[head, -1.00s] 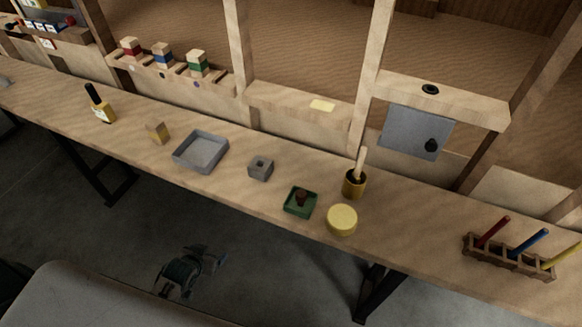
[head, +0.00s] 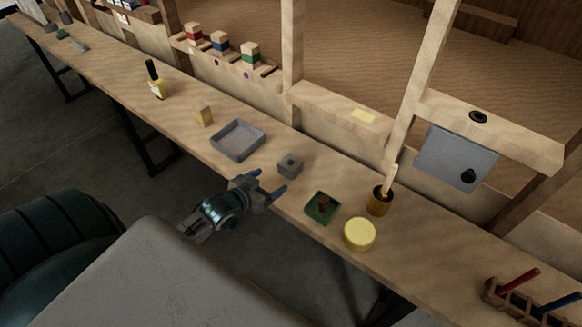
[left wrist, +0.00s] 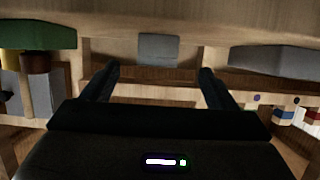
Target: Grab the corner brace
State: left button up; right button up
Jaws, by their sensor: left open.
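My right gripper is not in view.
The grey tray (head: 260,135) lies left of the block. A wooden wall frame (head: 335,110) runs behind the bench.

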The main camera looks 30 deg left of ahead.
aim_at(291, 165)
pick_arm(q)
jog(key=shift+w+a, duration=0.1)
jog(key=shift+w, duration=0.35)
jog(key=x, duration=0.5)
jog(key=shift+r+b, duration=0.1)
jog(key=shift+b, duration=0.25)
jog(key=shift+d+r+p+x, duration=0.1)
jog(key=shift+x, duration=0.8)
jog(key=shift+d+r+p+x, duration=0.1)
jog(key=shift+r+p+x, duration=0.05)
jog(key=shift+x, duration=0.8)
jog(key=shift+d+r+p+x, duration=0.1)
jog(key=shift+x, duration=0.8)
jog(key=shift+r, duration=0.1)
jog(key=c, duration=1.2)
